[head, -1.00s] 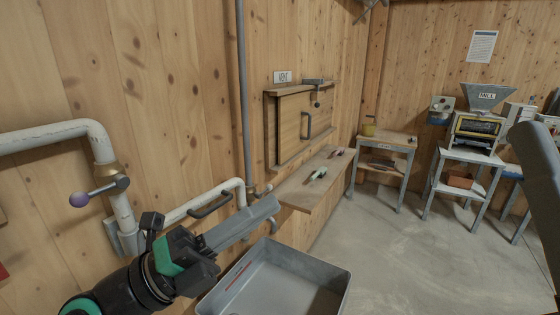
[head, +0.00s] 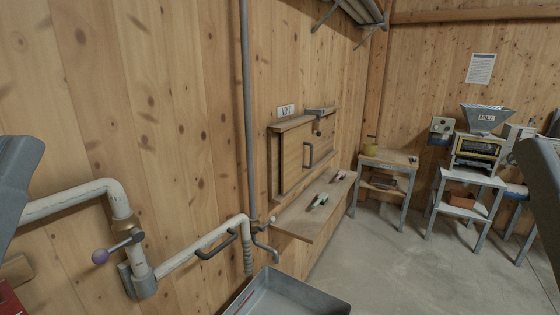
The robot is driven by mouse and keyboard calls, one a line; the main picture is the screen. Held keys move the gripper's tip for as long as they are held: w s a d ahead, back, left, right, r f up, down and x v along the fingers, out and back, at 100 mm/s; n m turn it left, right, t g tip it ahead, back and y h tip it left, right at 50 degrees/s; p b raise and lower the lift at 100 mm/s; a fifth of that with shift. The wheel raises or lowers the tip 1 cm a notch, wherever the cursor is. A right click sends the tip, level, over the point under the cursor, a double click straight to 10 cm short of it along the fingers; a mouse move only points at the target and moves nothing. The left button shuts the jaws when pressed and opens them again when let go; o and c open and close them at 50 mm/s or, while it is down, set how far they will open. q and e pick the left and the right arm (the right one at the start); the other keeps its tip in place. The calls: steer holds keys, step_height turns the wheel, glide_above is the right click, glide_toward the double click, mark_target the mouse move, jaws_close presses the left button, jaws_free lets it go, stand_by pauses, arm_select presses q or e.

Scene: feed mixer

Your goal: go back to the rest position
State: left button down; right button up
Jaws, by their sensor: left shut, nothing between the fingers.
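My left gripper (head: 18,165) shows only as a grey finger part at the left edge of the head view, close to the camera and cut off by the frame. It is shut, with nothing held. It is well apart from the pipes and the wall hatch. A similar grey part of mine (head: 542,180) stands at the right edge, on the side of my right arm. Whether its jaws are open or shut does not show.
A white pipe (head: 75,200) with a purple-knobbed lever (head: 118,246) runs along the left wall. A grey metal tray (head: 300,291) stands at the bottom. A wooden shelf (head: 290,222) sits below the hatch (head: 297,155). The mill (head: 480,140) stands far right. Open floor lies between.

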arm_select(q)
step_height(320, 180, up, 27)
steer(key=p, duration=2.3)
arm_select(e)
step_height(320, 180, up, 27)
steer(key=shift+f, duration=0.15)
arm_select(q)
steer(key=shift+f, duration=0.1)
steer(key=shift+s, duration=0.1)
arm_select(e)
steer(key=shift+s, duration=0.1)
